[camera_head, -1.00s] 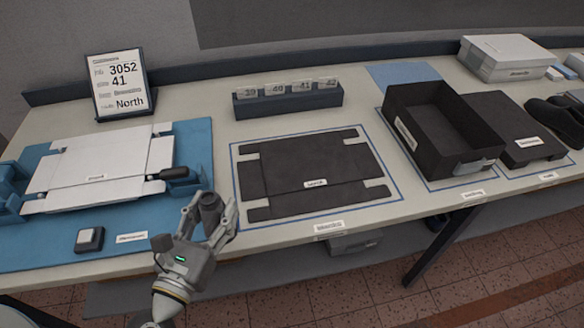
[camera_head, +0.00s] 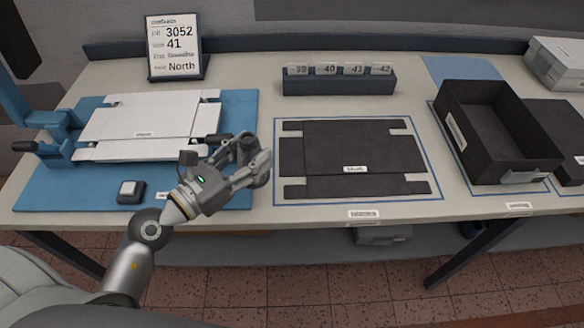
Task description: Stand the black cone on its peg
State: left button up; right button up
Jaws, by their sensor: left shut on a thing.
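My left gripper (camera_head: 257,161) reaches in from the lower left and is shut on a small dark grey-black piece (camera_head: 247,149), probably the black cone. The fingers hide part of it, so its full shape and tilt cannot be told. The gripper is over the bench between the blue mat's right edge and the flat black box blank; its height above the bench is unclear. I cannot make out a peg for the cone. My right gripper is not in view.
The blue mat (camera_head: 60,195) carries a white box blank (camera_head: 150,125) in a blue fixture. The black blank (camera_head: 355,155) lies right of my gripper. A dark block with number cards (camera_head: 340,83) stands behind, an open black box (camera_head: 490,125) farther right. The job sign (camera_head: 173,45) stands at back left.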

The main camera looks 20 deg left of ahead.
pick_arm(q)
jog(key=shift+w+d+f, duration=0.2)
jog(key=shift+w+d, duration=0.2)
jog(key=shift+d, duration=0.15)
jog(key=shift+w+d+f, duration=0.15)
jog(key=shift+w+d, duration=0.2)
jog(key=shift+d, duration=0.2)
jog(key=d+f, duration=0.1)
jog(key=f, duration=0.1)
jog(key=w+d+f+b, duration=0.1)
jog(key=w+d+f, duration=0.1)
jog(key=f, duration=0.1)
jog(key=shift+w+d+f, duration=0.1)
jog(key=shift+d+f, duration=0.1)
jog(key=shift+f, duration=0.1)
jog(key=f, duration=0.1)
jog(key=f+b, duration=0.2)
jog(key=shift+w+d+f, duration=0.2)
jog(key=shift+d+f, duration=0.1)
jog(key=shift+f, duration=0.1)
jog(key=o, duration=0.7)
jog(key=shift+f+b, duration=0.15)
jog(key=shift+b, duration=0.2)
jog(key=o, duration=0.4)
jog(key=shift+o, duration=0.2)
